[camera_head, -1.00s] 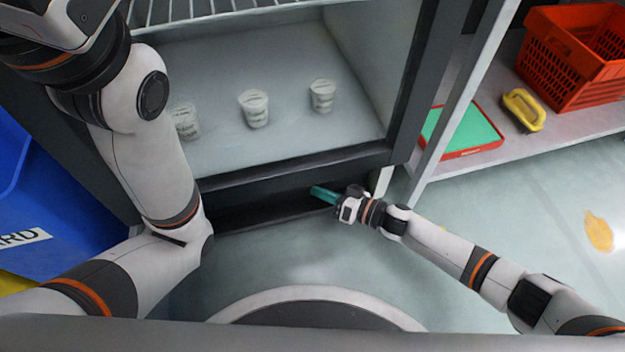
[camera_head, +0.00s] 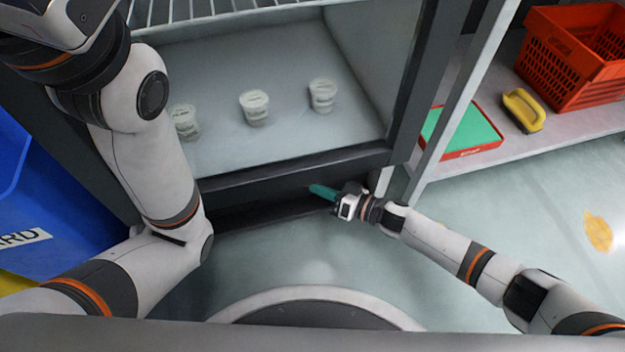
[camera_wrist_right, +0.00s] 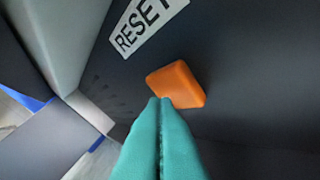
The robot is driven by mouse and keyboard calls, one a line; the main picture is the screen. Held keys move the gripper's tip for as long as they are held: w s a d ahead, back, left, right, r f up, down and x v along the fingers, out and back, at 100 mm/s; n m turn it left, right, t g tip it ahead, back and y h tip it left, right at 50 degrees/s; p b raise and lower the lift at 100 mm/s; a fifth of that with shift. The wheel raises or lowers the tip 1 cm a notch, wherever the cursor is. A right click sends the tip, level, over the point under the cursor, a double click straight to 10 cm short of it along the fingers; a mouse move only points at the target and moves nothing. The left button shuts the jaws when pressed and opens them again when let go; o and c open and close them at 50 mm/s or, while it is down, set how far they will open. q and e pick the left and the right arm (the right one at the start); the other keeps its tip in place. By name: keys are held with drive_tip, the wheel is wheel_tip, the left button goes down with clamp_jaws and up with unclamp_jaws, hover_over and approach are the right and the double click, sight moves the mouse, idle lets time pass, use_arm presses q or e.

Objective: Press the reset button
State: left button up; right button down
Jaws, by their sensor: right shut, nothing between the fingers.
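The reset button (camera_wrist_right: 176,85) is an orange block on a dark panel in the right wrist view. A white label reading "RESET" (camera_wrist_right: 145,24) is beside it. My right gripper (camera_wrist_right: 160,102) has teal fingers pressed together with nothing between them. Its tips overlap the button's lower left edge in that view; I cannot tell whether they touch it. In the head view my right gripper (camera_head: 313,188) is at the dark lower front of the cabinet (camera_head: 285,177), and the button is not visible there. My left arm comes in from the left, with its gripper out of frame.
Several white cups (camera_head: 255,108) stand on the cabinet's inside floor, below a wire rack (camera_head: 190,10). At right, a shelf holds a red basket (camera_head: 575,60), a yellow-handled item (camera_head: 523,110) and a green-topped tray (camera_head: 462,130). A blue bin (camera_head: 35,210) is at left.

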drive_tip(key=shift+w+a, duration=0.15)
drive_tip(key=shift+w, duration=0.3)
idle(0.3)
drive_tip(key=shift+s+r, duration=0.1)
drive_tip(key=shift+s, duration=0.05)
drive_tip(key=shift+s+d+p, duration=0.2)
drive_tip(key=shift+s+p, duration=0.25)
drive_tip(key=shift+p, duration=0.05)
drive_tip(key=shift+s+d, duration=0.1)
drive_tip(key=shift+s, duration=0.15)
drive_tip(key=s+p, duration=0.1)
drive_tip(key=s+d+p, duration=0.1)
drive_tip(key=s, duration=0.1)
drive_tip(key=s+p, duration=0.1)
drive_tip(key=shift+s+d, duration=0.3)
drive_tip(key=shift+s, duration=0.1)
